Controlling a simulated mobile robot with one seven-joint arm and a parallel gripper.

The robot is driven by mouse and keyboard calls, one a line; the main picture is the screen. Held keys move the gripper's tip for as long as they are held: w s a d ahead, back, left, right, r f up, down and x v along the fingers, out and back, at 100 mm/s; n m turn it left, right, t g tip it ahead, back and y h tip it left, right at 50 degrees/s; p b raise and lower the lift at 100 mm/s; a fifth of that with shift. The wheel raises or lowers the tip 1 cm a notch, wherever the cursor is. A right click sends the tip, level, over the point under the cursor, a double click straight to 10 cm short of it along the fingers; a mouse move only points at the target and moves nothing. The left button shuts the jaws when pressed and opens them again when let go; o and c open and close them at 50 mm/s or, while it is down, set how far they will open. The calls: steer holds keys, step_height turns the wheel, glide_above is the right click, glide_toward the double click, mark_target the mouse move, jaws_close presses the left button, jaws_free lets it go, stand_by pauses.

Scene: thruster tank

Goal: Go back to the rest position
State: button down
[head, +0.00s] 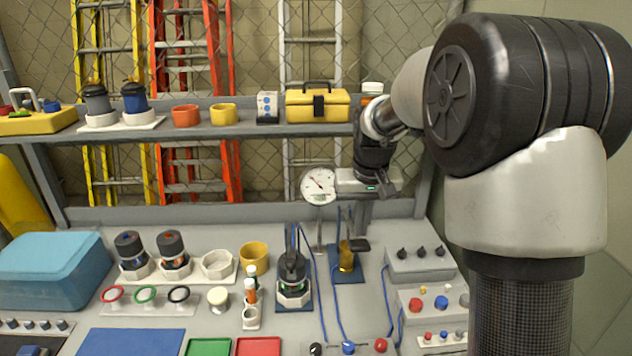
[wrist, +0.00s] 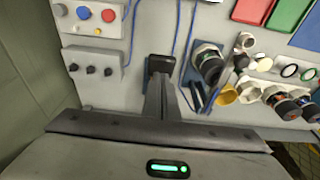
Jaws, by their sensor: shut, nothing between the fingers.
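My gripper (head: 360,243) points down over the right half of the grey bench, beside a brass cylinder (head: 346,260) on a dark blue base. In the wrist view its fingers (wrist: 160,68) are together, with dark tips and nothing between them. My arm reaches in from the right of the head view. I cannot tell the exact height of the fingertips above the bench.
A dial gauge (head: 319,186) on a stand is just left of my gripper. Control boxes (head: 420,262) with knobs stand to its right, with blue cables nearby. A shelf (head: 250,129) with a yellow toolbox (head: 318,105) runs behind. A blue bin (head: 52,270) stands far left.

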steer(key=s+r+t+p, duration=0.1)
steer(key=s+r, duration=0.5)
steer(key=s, duration=0.2)
steer(key=s+r+t, duration=0.1)
steer(key=s+r, duration=0.4)
steer(key=s, duration=0.3)
steer(key=s+t, duration=0.1)
steer(key=s, duration=1.1)
steer(key=shift+s+f+p, duration=0.15)
steer(key=shift+s+p, duration=0.15)
steer(key=shift+p, duration=0.05)
